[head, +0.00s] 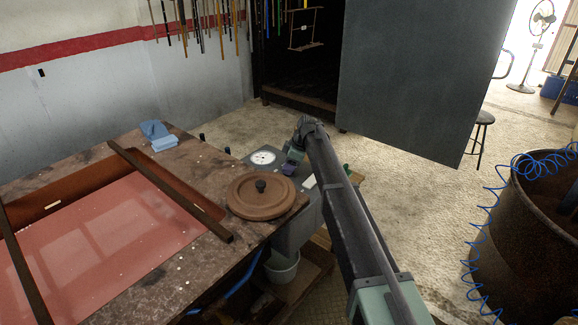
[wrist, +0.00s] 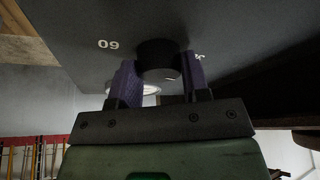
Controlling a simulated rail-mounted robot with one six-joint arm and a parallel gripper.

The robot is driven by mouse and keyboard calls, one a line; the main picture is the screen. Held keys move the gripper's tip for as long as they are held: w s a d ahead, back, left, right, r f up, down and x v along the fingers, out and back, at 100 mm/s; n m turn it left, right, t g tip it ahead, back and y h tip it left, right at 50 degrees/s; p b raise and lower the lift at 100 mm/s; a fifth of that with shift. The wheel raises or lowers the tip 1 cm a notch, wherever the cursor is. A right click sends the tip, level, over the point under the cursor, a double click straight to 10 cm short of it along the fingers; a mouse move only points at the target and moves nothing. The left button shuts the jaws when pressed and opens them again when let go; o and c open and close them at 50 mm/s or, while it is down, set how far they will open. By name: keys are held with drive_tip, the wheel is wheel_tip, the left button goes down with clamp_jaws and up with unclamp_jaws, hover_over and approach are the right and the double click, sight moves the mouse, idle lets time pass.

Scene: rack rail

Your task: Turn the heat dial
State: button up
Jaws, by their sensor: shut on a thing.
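The heat dial (wrist: 158,52) is a dark round knob on a dark grey panel (wrist: 85,25) in the wrist view. My gripper (wrist: 162,70) has its two purple fingers on either side of the dial and is shut on it. Upside-down white figures mark the panel beside the dial; the right-hand mark is partly covered by a finger. In the head view my gripper (head: 291,163) is at the grey control box (head: 292,235), just right of a round white gauge (head: 262,157). The dial itself is hidden there.
A grey bucket (head: 282,267) stands below. A large rusty drum (head: 530,235) with blue hose is at right. Floor behind is open.

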drive_tip(key=shift+n+g, duration=0.5)
drive_tip(key=shift+n, duration=0.8)
drive_tip(key=o, duration=0.9)
